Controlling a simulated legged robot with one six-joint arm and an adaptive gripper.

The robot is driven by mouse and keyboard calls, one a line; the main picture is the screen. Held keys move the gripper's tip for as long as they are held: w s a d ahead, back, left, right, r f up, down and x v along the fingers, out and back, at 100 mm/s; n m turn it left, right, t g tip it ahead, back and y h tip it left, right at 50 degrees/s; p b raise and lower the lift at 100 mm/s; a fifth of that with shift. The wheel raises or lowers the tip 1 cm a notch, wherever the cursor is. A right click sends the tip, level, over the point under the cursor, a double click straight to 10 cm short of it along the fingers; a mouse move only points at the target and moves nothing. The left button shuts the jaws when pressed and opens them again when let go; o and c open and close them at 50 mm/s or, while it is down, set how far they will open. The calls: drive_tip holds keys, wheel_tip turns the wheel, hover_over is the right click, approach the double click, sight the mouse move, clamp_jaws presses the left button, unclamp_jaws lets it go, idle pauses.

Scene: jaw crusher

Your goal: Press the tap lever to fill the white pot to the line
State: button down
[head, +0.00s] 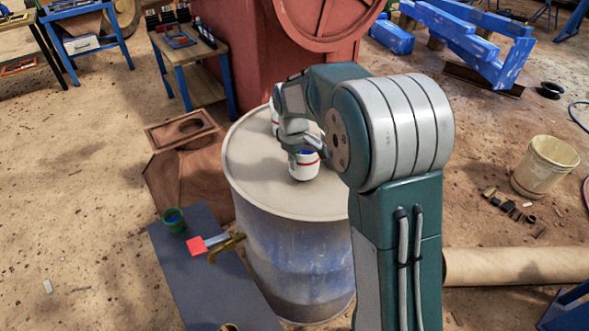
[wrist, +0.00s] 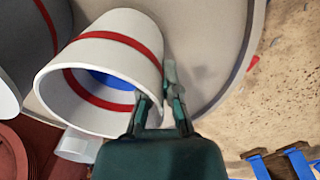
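A white pot (head: 304,168) with a red line stands on top of the drum (head: 245,170); blue shows inside it. In the wrist view the pot (wrist: 120,45) has its mouth towards me, with a red band inside and out. My gripper (head: 303,143) is at its rim. In the wrist view the fingers (wrist: 160,100) are apart, one over the pot's near rim and one beside its wall; a grey piece shows between them. Contact is unclear. A brass tap (head: 227,248) with a red-ended lever (head: 196,246) is over the grey table (head: 215,285) at lower left.
A second red-banded pot (wrist: 28,40) is close beside the first, partly hidden by my arm in the head view. A green cup (head: 174,221) stands on the grey table. The red crusher (head: 240,40) is behind the drum. A cream bucket (head: 544,167) stands on the right.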

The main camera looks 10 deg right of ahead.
wheel_tip(320, 180, down, 3)
drive_tip(key=shift+r, duration=0.1)
drive_tip(key=c, duration=0.8)
unclamp_jaws()
